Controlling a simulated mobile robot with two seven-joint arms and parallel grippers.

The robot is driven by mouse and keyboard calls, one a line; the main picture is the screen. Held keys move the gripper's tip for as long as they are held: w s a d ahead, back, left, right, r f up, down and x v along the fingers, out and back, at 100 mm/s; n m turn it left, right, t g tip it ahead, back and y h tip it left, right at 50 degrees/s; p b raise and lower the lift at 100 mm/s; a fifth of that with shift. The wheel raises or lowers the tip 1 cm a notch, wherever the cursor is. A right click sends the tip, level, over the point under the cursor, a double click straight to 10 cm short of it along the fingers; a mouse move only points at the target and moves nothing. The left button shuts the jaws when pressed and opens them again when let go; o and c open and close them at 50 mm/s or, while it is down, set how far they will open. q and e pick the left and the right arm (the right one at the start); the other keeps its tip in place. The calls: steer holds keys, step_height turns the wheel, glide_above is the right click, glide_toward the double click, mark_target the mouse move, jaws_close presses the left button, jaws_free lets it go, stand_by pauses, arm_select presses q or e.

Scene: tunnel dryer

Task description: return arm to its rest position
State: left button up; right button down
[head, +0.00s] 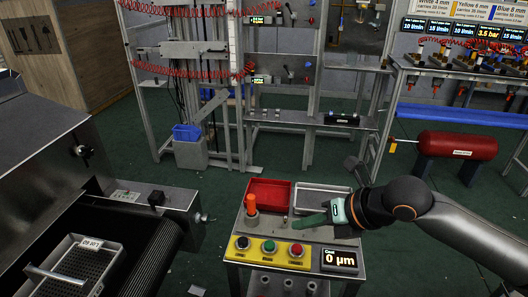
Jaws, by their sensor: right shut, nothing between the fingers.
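My right arm comes in from the right, with a grey link and a black and orange wrist. My right gripper (300,222) is shut and empty, its green fingers pointing left over the top of the small control stand (262,222). The fingers are just in front of a metal tray (322,187) and to the right of an orange post (251,204). I cannot tell whether they touch the stand. My left gripper is not in view.
A conveyor (155,262) with a labelled basket (72,268) lies at the left. A red tank (456,145) stands at the right. Green floor lies open behind the stand.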

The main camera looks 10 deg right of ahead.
steer(key=s+a+f+m+h, duration=0.1)
steer(key=s+a+f+m, duration=0.3)
steer(key=s+f+m, duration=0.75)
steer(key=s+d+f+m+g+h, duration=0.1)
steer(key=s+d+f+m+h, duration=0.35)
steer(key=m, duration=0.65)
steer(key=s+d+f+m+g+h, duration=0.1)
steer(key=s+d+f+m, duration=0.2)
steer(key=s+d+m, duration=0.65)
arm_select(q)
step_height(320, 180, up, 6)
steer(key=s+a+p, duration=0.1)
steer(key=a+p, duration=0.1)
steer(key=p, duration=0.9)
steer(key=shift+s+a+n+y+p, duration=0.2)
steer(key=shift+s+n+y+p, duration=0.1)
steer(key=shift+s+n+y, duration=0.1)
arm_select(e)
steer(key=w+a+m+t+y, duration=0.1)
steer(key=w+a+m+t, duration=0.1)
steer(key=w+a+t, duration=0.3)
steer(key=w+a, duration=0.1)
steer(key=w, duration=0.1)
steer(key=shift+w+a+m+y, duration=0.35)
steer(key=shift+a+m, duration=0.05)
